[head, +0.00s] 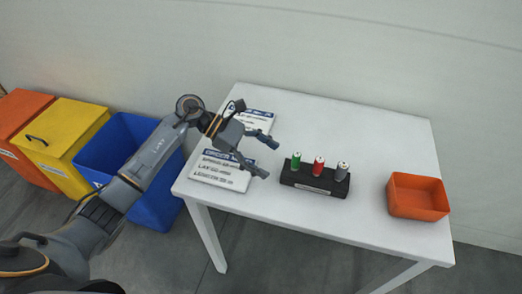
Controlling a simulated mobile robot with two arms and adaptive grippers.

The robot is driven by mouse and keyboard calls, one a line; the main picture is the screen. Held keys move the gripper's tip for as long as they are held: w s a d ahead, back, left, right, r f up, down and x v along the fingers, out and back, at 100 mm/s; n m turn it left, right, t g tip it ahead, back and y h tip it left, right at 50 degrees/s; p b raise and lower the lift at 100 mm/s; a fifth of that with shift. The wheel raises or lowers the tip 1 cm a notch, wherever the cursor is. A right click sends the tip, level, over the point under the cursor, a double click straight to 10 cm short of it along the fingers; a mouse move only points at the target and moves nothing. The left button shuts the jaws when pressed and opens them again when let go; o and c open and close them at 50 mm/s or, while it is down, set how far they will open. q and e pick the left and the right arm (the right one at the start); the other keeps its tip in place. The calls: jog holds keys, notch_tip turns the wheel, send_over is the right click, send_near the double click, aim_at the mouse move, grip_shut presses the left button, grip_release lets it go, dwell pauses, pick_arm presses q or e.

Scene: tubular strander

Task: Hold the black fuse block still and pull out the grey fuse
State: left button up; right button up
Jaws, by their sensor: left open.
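The black fuse block (314,183) lies on the white table, near the middle of its front half. Three fuses stand upright in it in a row: a green fuse (295,161) at the left, a red fuse (318,166) in the middle and the grey fuse (341,171) at the right end. My left gripper (269,159) is open and empty, to the left of the block and apart from it, with its fingers pointing toward the right. My right gripper is not in view.
The white table (385,145) carries two printed cards, one (222,171) at the front left and one (258,120) behind, partly under my left gripper. An orange tray (418,196) stands at the right. Blue (120,150), yellow (62,135) and orange (22,112) bins stand left of the table.

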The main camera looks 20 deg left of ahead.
aim_at(286, 170)
pick_arm(q)
jog(key=shift+x, duration=1.2)
jog(key=shift+d+f+b, duration=0.35)
jog(key=shift+d+b, duration=0.15)
jog(key=shift+b, duration=0.05)
jog(key=shift+d+f, duration=0.2)
jog(key=shift+d, duration=0.15)
jog(key=shift+b+x, duration=0.75)
jog(key=shift+x, duration=0.1)
jog(key=shift+d+r, duration=0.1)
jog(key=shift+r, duration=0.05)
jog(key=c, duration=1.3)
jog(key=o, duration=0.6)
jog(key=shift+c, duration=0.2)
jog(key=c, duration=0.6)
jog(key=shift+c, duration=0.2)
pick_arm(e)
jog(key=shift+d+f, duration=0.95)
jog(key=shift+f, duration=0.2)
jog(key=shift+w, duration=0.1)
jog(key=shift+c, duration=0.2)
